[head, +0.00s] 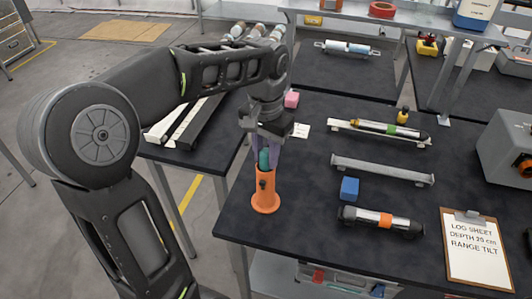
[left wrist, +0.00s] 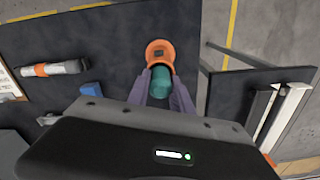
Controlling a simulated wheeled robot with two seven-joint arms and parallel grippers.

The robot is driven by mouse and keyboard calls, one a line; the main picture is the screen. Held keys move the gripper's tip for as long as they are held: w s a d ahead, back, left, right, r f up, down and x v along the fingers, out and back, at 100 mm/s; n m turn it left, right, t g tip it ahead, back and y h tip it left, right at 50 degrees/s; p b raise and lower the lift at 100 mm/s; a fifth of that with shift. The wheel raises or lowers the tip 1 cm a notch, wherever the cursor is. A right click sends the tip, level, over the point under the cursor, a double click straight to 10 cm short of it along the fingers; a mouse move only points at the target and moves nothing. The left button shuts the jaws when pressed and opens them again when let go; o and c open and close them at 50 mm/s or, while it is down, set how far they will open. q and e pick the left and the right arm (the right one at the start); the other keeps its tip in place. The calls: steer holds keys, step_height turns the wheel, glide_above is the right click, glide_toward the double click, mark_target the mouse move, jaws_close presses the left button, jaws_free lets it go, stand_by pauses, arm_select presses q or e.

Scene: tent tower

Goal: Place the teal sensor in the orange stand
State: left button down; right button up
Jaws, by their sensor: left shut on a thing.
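The orange stand (head: 265,194) stands upright near the front left corner of the dark table. The teal sensor (head: 264,159) is upright at the stand's top opening, and its lower part is hidden by the stand. My left gripper (head: 265,152) is directly above the stand, with its purple fingers shut on the sensor. In the left wrist view the teal sensor (left wrist: 160,82) sits between the fingers, in front of the orange stand (left wrist: 159,50). How deep the sensor sits is hard to tell. My right gripper is not in view.
A blue block (head: 349,188), an orange-banded sensor (head: 382,221) and an empty grey rail (head: 382,170) lie to the right. A clipboard (head: 476,249) lies at the front right. The table's left edge is close to the stand.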

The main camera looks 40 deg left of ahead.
arm_select(q)
steer(key=c, duration=1.6)
jaws_free()
steer(key=shift+f, duration=0.1)
steer(key=o, duration=0.5)
steer(key=shift+c, duration=0.2)
